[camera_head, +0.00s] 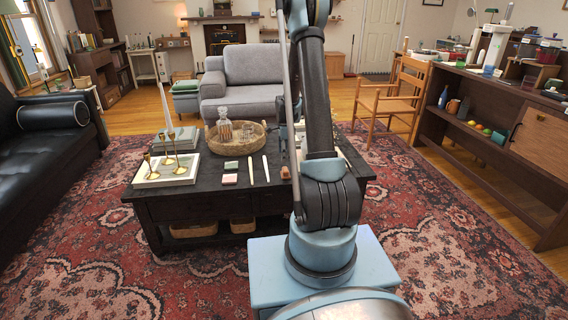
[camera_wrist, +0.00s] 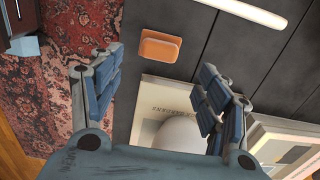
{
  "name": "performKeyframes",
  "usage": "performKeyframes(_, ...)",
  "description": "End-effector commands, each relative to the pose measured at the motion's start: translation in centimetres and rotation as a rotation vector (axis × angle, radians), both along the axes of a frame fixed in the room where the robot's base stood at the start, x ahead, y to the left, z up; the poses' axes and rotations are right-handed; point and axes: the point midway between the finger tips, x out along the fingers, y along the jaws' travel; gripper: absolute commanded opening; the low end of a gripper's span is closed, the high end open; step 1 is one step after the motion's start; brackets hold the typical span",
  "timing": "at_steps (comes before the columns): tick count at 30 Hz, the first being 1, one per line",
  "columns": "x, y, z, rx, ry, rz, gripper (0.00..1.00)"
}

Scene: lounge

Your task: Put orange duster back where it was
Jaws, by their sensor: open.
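The orange duster, a small rounded block (camera_wrist: 160,49), lies flat on the dark table top (camera_wrist: 205,35) in the wrist view. In the head view a small orange-brown piece (camera_head: 285,172) shows near the table's front edge, left of my arm, and looks like the same block. My gripper (camera_wrist: 160,64) is open and empty. Its two blue-padded fingers are spread left and right, and the block appears between and just beyond their tips. I cannot tell the height gap. In the head view my gripper is mostly hidden behind my arm.
A book (camera_wrist: 150,118) and a white rounded object (camera_wrist: 180,133) lie beneath my fingers. A white stick (camera_wrist: 243,11) lies beyond the block. The table also holds a woven tray (camera_head: 250,146) with a decanter, brass candlesticks (camera_head: 180,168) and a pink block (camera_head: 229,179).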

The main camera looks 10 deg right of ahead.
Motion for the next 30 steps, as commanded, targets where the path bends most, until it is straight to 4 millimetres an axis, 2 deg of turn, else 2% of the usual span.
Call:
performKeyframes(3, 0.0, 0.0, 1.4, 0.0, 0.0, 0.0, 0.69)
performKeyframes(9, -0.1, 0.0, 2.7, 0.0, 0.0, 0.002, 0.69)
performKeyframes(14, -1.2, 0.0, 4.6, 0.0, -0.006, 0.048, 0.69)
performKeyframes(24, -7.4, 0.0, 12.0, -0.005, -0.037, 0.296, 0.69)
performKeyframes(30, -11.8, 0.0, 15.6, -0.012, -0.056, 0.451, 0.69)
